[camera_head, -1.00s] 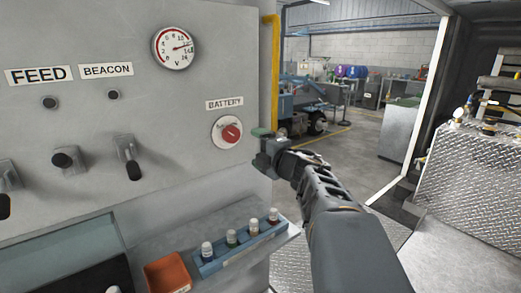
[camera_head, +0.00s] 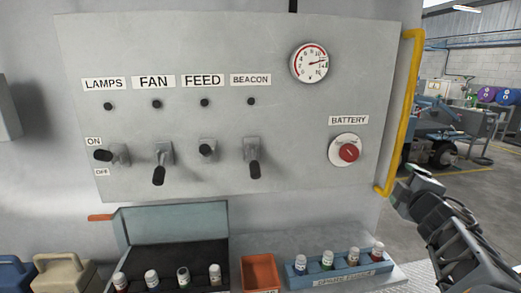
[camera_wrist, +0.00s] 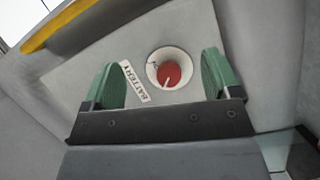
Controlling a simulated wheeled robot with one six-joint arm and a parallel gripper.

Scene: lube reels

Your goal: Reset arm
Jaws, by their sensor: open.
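My gripper (camera_head: 425,178) is at the right of the head view, to the right of the panel's yellow pipe and apart from the panel. In the wrist view its two green fingers (camera_wrist: 163,72) stand wide apart with nothing between them. Beyond them is the red battery knob (camera_wrist: 171,73) on its white round plate, with the BATTERY label (camera_wrist: 135,82) beside it. In the head view the battery knob (camera_head: 349,152) sits on the right of the grey panel (camera_head: 230,60). My arm runs down to the lower right corner.
Several lever switches, including the fan lever (camera_head: 159,174) and beacon lever (camera_head: 254,170), stick out from the panel. The yellow pipe (camera_head: 404,110) edges it. Below are an orange bin (camera_head: 260,274) and a blue vial rack (camera_head: 345,280). Open workshop floor lies at the right.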

